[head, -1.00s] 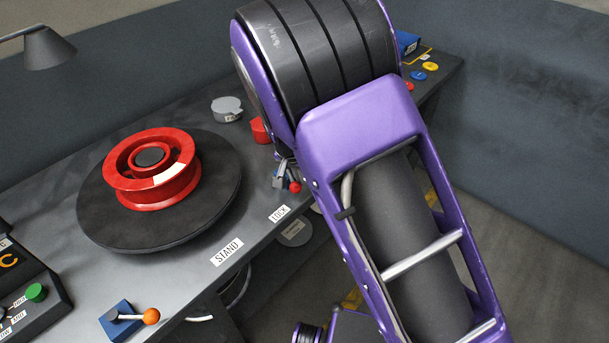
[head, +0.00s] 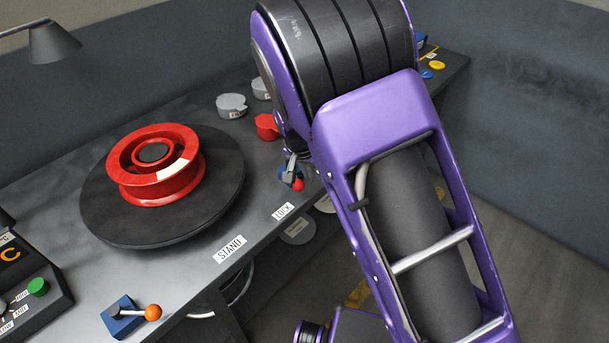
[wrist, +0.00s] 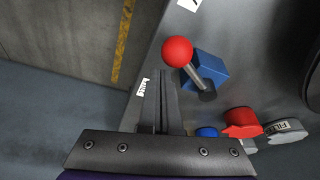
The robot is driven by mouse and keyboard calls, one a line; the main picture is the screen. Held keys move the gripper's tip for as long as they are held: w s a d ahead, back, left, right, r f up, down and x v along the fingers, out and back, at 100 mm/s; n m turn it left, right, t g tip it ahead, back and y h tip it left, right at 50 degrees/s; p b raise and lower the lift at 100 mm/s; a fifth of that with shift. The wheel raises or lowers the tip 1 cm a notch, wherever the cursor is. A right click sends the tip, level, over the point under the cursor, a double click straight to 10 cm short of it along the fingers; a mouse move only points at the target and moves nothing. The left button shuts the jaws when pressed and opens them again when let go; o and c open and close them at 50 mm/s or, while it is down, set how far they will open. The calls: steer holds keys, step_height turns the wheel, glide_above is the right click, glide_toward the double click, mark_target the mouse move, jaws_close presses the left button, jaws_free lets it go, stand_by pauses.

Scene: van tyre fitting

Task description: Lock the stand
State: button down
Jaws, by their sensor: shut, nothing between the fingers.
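The lock lever is a red ball (wrist: 177,51) on a metal rod with a blue block (wrist: 208,68). In the head view its red ball (head: 298,185) shows at the bench edge, near the LOCK label (head: 283,211). My gripper (head: 291,168) is shut and empty, very close to the lever and partly covering its block. In the wrist view my gripper's fingers (wrist: 161,103) lie together, with the ball a little beyond their tips; I see no grip on it. The stand is a black round plate (head: 110,215) bearing a red wheel rim (head: 140,187).
Another lever with an orange ball (head: 153,313) stands near the STAND label (head: 229,249). A red pot (head: 267,127) and grey pots (head: 231,106) stand behind the lock lever. A control box (head: 35,300) is at the left. A lamp (head: 52,42) hangs at upper left.

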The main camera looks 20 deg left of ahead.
steer(key=shift+w+d+f+b, duration=0.2)
steer(key=shift+w+d, duration=0.15)
steer(key=shift+w, duration=0.15)
steer(key=shift+w+d+f+b, duration=0.15)
steer(key=shift+w+d, duration=0.15)
steer(key=shift+w, duration=0.2)
steer(key=a+p+v, duration=0.1)
steer(key=v, duration=0.9)
steer(key=shift+w+r, duration=0.2)
steer(key=shift+w, duration=0.05)
steer(key=shift+a, duration=0.15)
